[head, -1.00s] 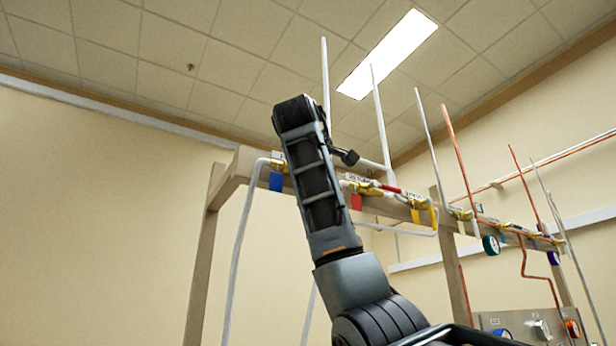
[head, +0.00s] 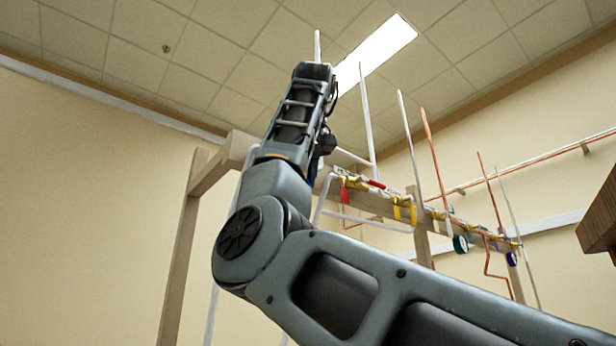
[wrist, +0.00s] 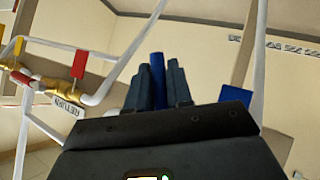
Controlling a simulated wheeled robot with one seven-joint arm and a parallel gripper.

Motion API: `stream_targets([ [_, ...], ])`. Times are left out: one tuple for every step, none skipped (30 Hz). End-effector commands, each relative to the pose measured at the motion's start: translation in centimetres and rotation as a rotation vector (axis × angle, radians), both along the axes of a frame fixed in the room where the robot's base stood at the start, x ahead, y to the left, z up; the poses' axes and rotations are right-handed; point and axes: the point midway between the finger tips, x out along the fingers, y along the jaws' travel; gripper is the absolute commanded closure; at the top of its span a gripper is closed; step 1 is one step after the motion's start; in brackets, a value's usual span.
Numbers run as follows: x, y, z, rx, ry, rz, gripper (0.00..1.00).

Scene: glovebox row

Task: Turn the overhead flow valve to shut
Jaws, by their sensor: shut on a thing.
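In the wrist view, my gripper (wrist: 158,72) has its two dark fingers close on either side of an upright blue handle (wrist: 157,60) and is shut on it. The valve body and any label belonging to this blue handle are hidden behind the gripper. In the head view, my arm covers the left end of the overhead valve row, so the fingers cannot be seen there. A sliver of blue (head: 314,167) shows just right of my wrist.
A neighbouring brass valve with a red tag (wrist: 79,65) and a RETURN label (wrist: 68,106) is close at the left in the wrist view. White pipes run alongside. The wooden frame (head: 180,245) carries more valves, yellow tags (head: 405,212) and gauges. A brown block (head: 600,220) is at far right.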

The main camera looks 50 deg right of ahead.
Motion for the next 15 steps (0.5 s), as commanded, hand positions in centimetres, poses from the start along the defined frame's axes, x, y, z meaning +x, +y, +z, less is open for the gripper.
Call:
stream_targets([
  [0.2,0.5,0.0,0.045,-0.012,0.008,1.0],
  [0.2,0.6,0.0,0.07,-0.02,0.006,1.0],
  [0.3,0.8,-0.1,0.103,-0.028,0.008,1.0],
  [0.3,0.9,-0.2,0.128,-0.035,0.005,1.0],
  [0.3,1.0,-0.2,0.151,-0.042,0.007,1.0],
  [0.4,1.2,-0.2,0.182,-0.05,0.005,1.0],
  [0.4,1.3,-0.2,0.203,-0.057,0.005,1.0],
  [0.5,1.5,-0.3,0.224,-0.062,0.005,1.0],
  [0.5,1.6,-0.3,0.25,-0.07,0.005,1.0],
  [0.5,1.7,-0.3,0.268,-0.075,0.004,1.0],
  [0.5,1.8,-0.4,0.286,-0.08,0.004,1.0],
  [0.6,1.9,-0.4,0.307,-0.085,0.003,1.0],
  [0.6,2.0,-0.4,0.323,-0.09,0.003,1.0],
  [0.6,2.1,-0.4,0.337,-0.094,0.003,1.0],
  [0.6,2.2,-0.4,0.353,-0.099,0.002,1.0],
])
